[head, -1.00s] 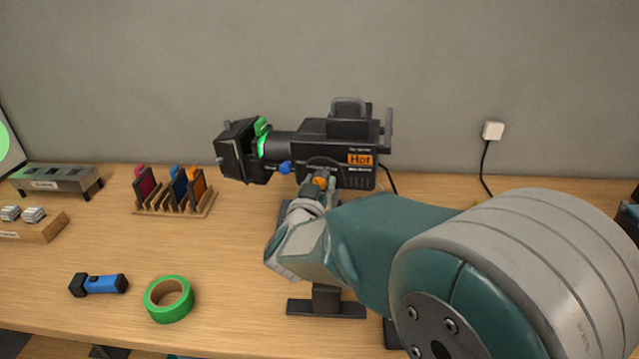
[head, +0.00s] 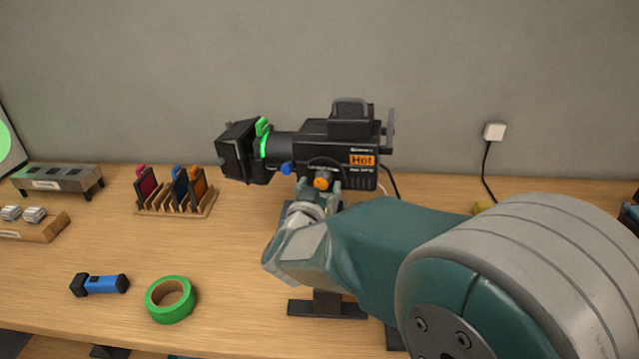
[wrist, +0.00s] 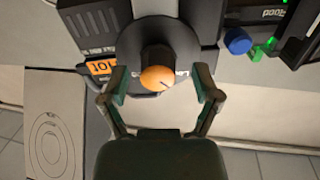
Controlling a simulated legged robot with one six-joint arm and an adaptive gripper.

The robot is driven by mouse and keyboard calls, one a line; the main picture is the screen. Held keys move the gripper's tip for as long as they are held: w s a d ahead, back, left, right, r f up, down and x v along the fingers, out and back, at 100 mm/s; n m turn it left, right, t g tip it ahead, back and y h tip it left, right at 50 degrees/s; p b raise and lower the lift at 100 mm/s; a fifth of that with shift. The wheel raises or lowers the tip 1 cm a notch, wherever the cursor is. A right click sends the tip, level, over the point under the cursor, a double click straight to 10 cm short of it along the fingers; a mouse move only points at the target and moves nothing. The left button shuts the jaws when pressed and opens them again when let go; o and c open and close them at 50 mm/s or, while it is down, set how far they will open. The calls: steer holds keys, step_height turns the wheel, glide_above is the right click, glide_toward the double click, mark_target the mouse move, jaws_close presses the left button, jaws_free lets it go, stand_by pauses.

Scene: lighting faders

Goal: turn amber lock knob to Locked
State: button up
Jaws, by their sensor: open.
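The amber lock knob (head: 322,181) is a round orange knob low on the side of a black stage light (head: 315,150). My gripper (wrist: 161,84) is open, with one finger on each side of the knob and gaps showing between. In the head view my gripper (head: 320,188) is small and points at the knob from the front. Any lock marking is too small or hidden to read.
A blue knob (head: 287,168) sits left of the amber one, and a green-edged holder (head: 262,138) is at the light's front. A rack of colour frames (head: 175,193), green tape (head: 170,299) and a blue torch (head: 100,285) lie on the table to the left.

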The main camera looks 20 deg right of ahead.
steer(key=v, duration=1.1)
steer(key=shift+f, duration=0.1)
steer(key=s+d+f+n+g+y, duration=0.1)
steer(key=s+d+n+g+y, duration=0.1)
steer(key=s, duration=0.6)
steer(key=s+d+f+n+g+y, duration=0.2)
steer(key=s+d+n+g+y, duration=0.1)
steer(key=s+g+y, duration=0.3)
steer(key=s+g, duration=0.2)
steer(key=s, duration=0.1)
steer(key=shift+d, duration=0.4)
steer(key=shift+s+f, duration=0.1)
